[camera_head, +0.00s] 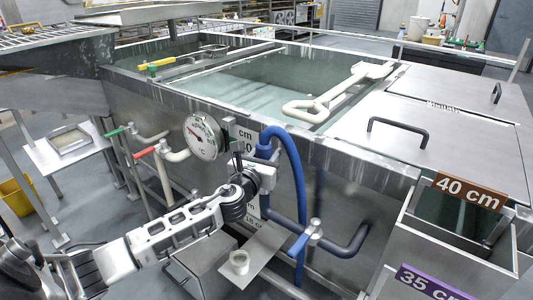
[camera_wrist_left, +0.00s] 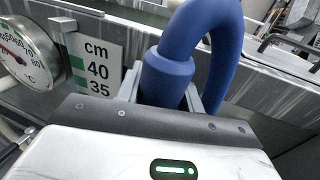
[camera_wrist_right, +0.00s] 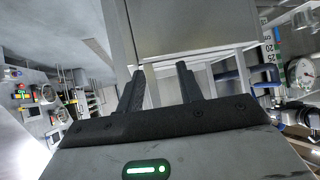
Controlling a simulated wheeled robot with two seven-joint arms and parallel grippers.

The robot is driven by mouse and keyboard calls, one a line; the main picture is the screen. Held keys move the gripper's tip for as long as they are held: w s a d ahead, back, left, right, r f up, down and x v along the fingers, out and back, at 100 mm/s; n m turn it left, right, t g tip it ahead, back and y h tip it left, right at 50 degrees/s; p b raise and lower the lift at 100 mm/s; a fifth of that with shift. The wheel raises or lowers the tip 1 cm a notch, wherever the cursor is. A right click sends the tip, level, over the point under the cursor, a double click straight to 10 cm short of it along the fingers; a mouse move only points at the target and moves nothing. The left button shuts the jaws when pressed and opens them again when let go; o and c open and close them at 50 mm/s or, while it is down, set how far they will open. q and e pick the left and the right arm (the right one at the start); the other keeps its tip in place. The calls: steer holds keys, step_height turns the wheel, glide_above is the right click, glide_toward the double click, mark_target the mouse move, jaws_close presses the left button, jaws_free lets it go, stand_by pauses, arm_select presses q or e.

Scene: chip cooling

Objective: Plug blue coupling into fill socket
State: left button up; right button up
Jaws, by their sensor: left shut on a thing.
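The blue coupling (camera_wrist_left: 168,76) is the thick blue sleeve at the end of a blue hose (camera_head: 290,160). My left gripper (camera_head: 262,170) is shut on it at the front wall of the tank, and its fingers stand on both sides of the sleeve in the left wrist view. The hose arches up from the coupling and hangs down to the right. A dark blue pipe (camera_head: 348,243) with a blue-handled valve (camera_head: 314,230) is below and right of the gripper. I cannot make out the fill socket for certain. My right gripper (camera_wrist_right: 160,85) is open and empty, with its fingers apart.
A round temperature gauge (camera_head: 201,137) and a cm level scale (camera_wrist_left: 95,68) sit on the wall by the left gripper. Red and green valve handles are further left. A small shelf (camera_head: 262,250) with a white cup (camera_head: 239,262) lies below. The tank (camera_head: 350,150) blocks the way behind.

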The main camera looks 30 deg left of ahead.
arm_select(q)
steer(key=shift+f+b, duration=0.8)
steer(key=shift+f, duration=0.2)
steer(key=o, duration=1.2)
steer(key=s+d, duration=0.3)
steer(key=s, duration=1.2)
steer(key=shift+s+b, duration=0.35)
steer(key=shift+s, duration=0.05)
